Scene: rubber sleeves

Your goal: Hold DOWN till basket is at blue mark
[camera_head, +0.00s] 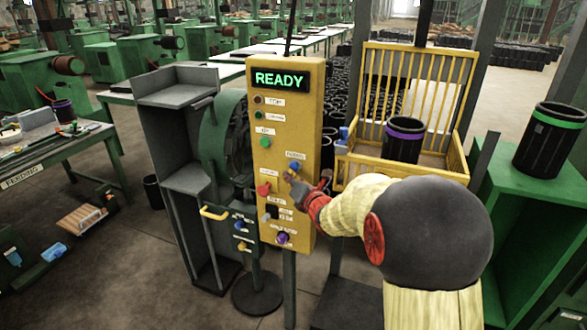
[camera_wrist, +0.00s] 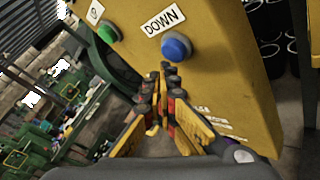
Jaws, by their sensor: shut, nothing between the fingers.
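The blue DOWN button (camera_wrist: 176,47) is on the yellow control box, beside its white DOWN label. In the head view a blue button (camera_head: 295,166) shows on the right part of the box (camera_head: 268,120). My gripper (camera_head: 300,186) is shut and empty, its tips just below that button. In the wrist view the fingertips (camera_wrist: 166,72) point up toward the DOWN button; a small gap seems to show, with no clear contact. The display (camera_head: 279,79) reads READY. The yellow barred basket (camera_head: 450,155) is at the right, holding a black purple-banded sleeve (camera_head: 403,140). I cannot make out a blue mark for certain.
A green button (camera_wrist: 107,33) is left of DOWN. A red button (camera_head: 264,189) and several other controls surround my gripper. A green stand (camera_head: 520,190) with a black green-banded sleeve (camera_head: 548,138) is at the right. A grey metal frame (camera_head: 185,185) stands left of the box.

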